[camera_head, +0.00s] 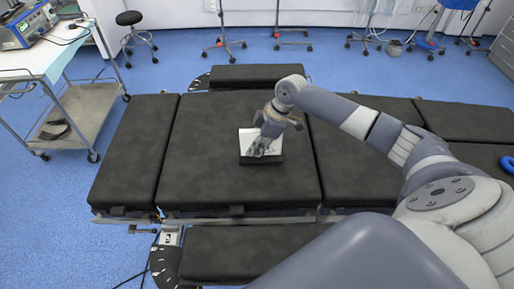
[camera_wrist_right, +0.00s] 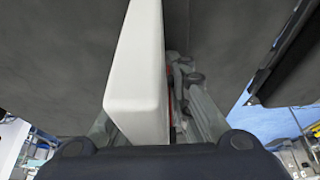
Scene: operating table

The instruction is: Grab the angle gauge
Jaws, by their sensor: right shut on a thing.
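A white, flat block with a dark front side, the only thing I can take for the angle gauge (camera_head: 246,137), is at the middle of the black padded table. My right gripper (camera_head: 262,148) points down over it and covers part of it. In the right wrist view the white block (camera_wrist_right: 140,70) stands between the fingers of my right gripper (camera_wrist_right: 165,120), which is shut on it. A small red part shows beside the block, partly hidden by a finger. I cannot tell whether the block touches the pad. My left gripper is not in view.
The black operating table (camera_head: 215,185) has free pad room left and right of the block. A steel cart (camera_head: 75,115) stands at the left and a stool (camera_head: 130,18) behind. A blue ring-shaped thing (camera_head: 507,164) lies at the right edge.

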